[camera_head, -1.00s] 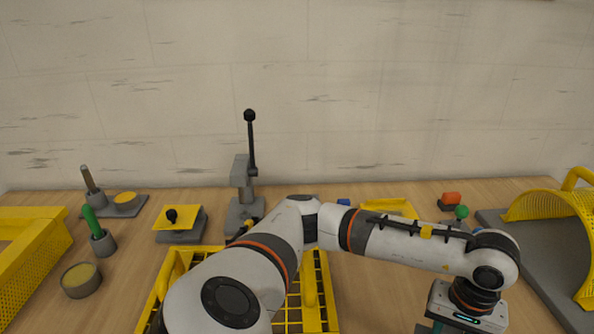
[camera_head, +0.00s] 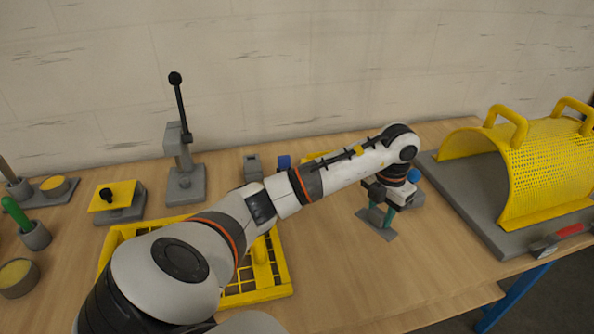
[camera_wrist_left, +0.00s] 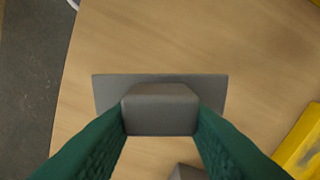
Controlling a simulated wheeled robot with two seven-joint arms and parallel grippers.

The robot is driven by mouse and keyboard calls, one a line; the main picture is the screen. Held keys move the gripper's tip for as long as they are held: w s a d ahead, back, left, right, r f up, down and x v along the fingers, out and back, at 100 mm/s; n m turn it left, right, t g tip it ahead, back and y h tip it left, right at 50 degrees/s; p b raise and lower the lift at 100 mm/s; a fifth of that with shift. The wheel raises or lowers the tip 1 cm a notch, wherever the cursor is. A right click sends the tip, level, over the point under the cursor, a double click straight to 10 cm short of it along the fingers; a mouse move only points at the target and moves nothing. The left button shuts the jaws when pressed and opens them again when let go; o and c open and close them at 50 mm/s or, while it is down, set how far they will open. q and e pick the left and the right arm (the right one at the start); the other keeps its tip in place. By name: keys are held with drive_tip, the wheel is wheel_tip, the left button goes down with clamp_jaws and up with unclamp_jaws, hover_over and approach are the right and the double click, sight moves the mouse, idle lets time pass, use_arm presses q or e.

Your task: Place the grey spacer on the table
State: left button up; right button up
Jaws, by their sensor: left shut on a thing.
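My left gripper (camera_head: 383,212), with green fingers, is shut on a grey piece (camera_head: 377,224), which I take to be the grey spacer. In the left wrist view, the fingers press the sides of the spacer's block (camera_wrist_left: 160,108). A wider flat grey plate (camera_wrist_left: 107,90) shows behind the block, apparently part of the same piece. The piece is over bare wooden table (camera_head: 340,270), left of the yellow guard. I cannot tell whether its underside touches the table. My right gripper is not in view.
A yellow mesh guard (camera_head: 535,165) stands on a dark grey board (camera_head: 470,197) at right, with a red-handled tool (camera_head: 560,237) at its front. A yellow tray (camera_head: 278,290) lies partly under my left arm. A lever press (camera_head: 185,165) stands behind. Table front centre is clear.

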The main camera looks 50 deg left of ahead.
sight(371, 249)
use_arm(q)
wheel_tip(371, 249, down, 10)
drive_tip(key=shift+r+p, duration=0.1)
drive_tip(key=shift+p, duration=0.45)
drive_tip(key=shift+f, duration=0.2)
drive_tip(key=o, duration=1.1)
drive_tip(key=shift+c, duration=0.2)
